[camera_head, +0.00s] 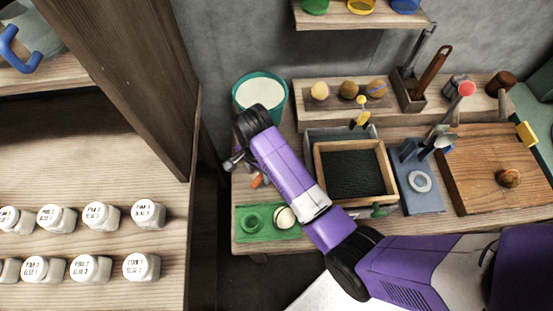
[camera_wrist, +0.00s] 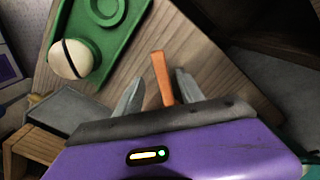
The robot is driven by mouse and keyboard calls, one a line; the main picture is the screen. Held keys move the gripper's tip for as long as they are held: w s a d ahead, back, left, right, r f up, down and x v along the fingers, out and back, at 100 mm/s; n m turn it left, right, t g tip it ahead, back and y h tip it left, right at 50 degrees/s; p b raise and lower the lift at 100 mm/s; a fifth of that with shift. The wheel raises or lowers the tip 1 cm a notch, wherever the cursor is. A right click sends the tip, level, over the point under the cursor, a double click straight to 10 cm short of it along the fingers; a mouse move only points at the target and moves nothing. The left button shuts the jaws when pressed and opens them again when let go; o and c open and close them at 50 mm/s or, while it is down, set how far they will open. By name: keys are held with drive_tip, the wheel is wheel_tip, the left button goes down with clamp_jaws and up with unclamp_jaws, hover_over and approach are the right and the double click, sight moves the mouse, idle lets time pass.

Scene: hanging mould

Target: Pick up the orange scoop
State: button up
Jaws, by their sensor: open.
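The orange scoop (camera_wrist: 161,78) shows in the wrist view as a straight orange handle on the wooden bench. The rest of it is hidden behind my gripper's dark edge. My gripper (camera_wrist: 159,74) is open, with one grey finger on each side of the handle. I see no clear contact between the fingers and the handle. In the head view a small bit of orange (camera_head: 257,181) shows left of my purple arm, by the left end of the bench; the arm covers much of that area.
A green tray (camera_head: 242,231) with a round recess and a pale ball (camera_head: 285,217) lies at the bench's front left. A teal-rimmed bucket (camera_head: 283,104) stands behind. A wooden-framed box (camera_head: 389,171) is to the right. A shelf of labelled white jars (camera_head: 100,216) stands at left.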

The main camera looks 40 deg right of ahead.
sight(260, 177)
drive_tip(key=f, duration=0.5)
drive_tip(key=shift+w+d, duration=0.1)
drive_tip(key=shift+w, duration=0.1)
clamp_jaws()
